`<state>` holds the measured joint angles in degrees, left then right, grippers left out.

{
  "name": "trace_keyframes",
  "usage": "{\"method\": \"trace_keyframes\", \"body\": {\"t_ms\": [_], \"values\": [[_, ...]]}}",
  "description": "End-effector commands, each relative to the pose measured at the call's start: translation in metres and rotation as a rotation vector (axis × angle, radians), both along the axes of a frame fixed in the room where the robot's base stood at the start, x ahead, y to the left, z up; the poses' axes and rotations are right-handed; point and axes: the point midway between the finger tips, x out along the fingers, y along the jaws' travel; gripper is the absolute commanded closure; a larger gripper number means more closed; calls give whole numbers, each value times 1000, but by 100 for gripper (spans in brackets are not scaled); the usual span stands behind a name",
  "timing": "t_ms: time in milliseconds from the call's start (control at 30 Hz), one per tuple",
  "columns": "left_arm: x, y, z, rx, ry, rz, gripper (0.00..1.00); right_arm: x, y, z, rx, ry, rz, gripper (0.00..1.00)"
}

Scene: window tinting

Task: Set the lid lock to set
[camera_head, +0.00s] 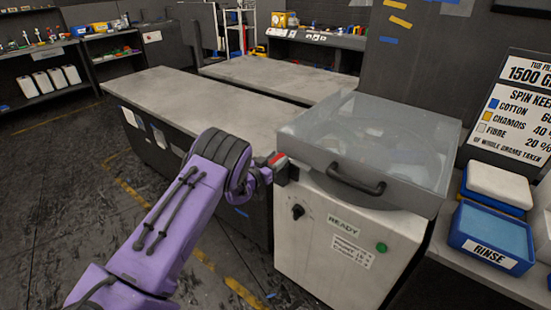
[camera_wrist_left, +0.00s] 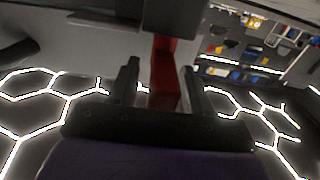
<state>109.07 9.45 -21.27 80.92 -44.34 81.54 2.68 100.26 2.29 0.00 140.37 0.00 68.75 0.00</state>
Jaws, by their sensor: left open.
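The white spin machine (camera_head: 320,250) stands at centre right with its clear lid (camera_head: 400,130) down. A small red lever (camera_head: 278,158), which looks like the lid lock, sits at the machine's upper left corner. My left gripper (camera_head: 272,168) is at this corner, partly hidden by its own wrist. In the left wrist view the red lever (camera_wrist_left: 163,70) stands upright between the two open fingers (camera_wrist_left: 160,95), with no clear contact. Its set mark cannot be read. My right gripper is not in view.
The lid has a black bar handle (camera_head: 355,180). The machine's front carries a black knob (camera_head: 297,211), a READY label (camera_head: 343,223) and a green button (camera_head: 382,247). A blue RINSE tray (camera_head: 490,255) stands to the right. A long grey bench (camera_head: 200,100) lies behind my left arm.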

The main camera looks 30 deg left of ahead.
Motion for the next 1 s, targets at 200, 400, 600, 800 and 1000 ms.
{"method": "trace_keyframes", "body": {"t_ms": [200, 400, 600, 800, 1000], "values": [[0, 0, 0, 0, 0, 0, 61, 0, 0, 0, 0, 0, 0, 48], [0, 0, 0, 0, 0, 0, 100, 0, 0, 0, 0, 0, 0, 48], [0, -1, -1, 0, 1, 11, 100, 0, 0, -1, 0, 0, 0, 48], [0, -5, -1, -1, 0, 79, 100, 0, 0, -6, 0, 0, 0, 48], [-8, 5, -1, -1, 2, 244, 100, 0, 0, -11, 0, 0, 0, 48]]}}
